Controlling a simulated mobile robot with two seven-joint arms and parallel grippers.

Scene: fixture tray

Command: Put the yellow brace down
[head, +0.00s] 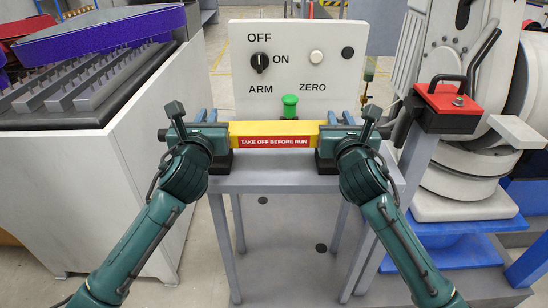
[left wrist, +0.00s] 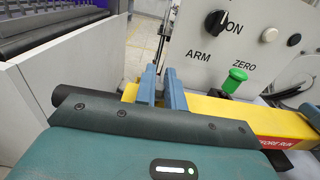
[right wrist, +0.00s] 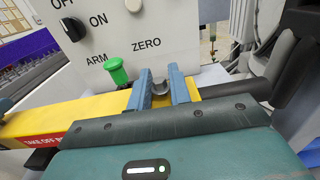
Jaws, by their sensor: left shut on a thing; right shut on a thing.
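The yellow brace (head: 273,128) is a level bar with a red label reading "TAKE OFF BEFORE RUN". It lies across the front of the grey stand in the head view, between my two grippers. My left gripper (head: 222,132) is shut on its left end, and its blue fingers (left wrist: 162,92) straddle the bar in the left wrist view. My right gripper (head: 326,132) is shut on its right end, with its fingers (right wrist: 162,90) across the bar in the right wrist view. Black blocks show under both ends. I cannot tell whether the brace touches them.
A white panel (head: 300,40) with a dial stands behind the brace. A green knob (head: 289,104) is close behind it. A grey stand top (head: 270,180) shows bare in front. A white cabinet (head: 140,150) is at left; a red-topped box (head: 446,100) is at right.

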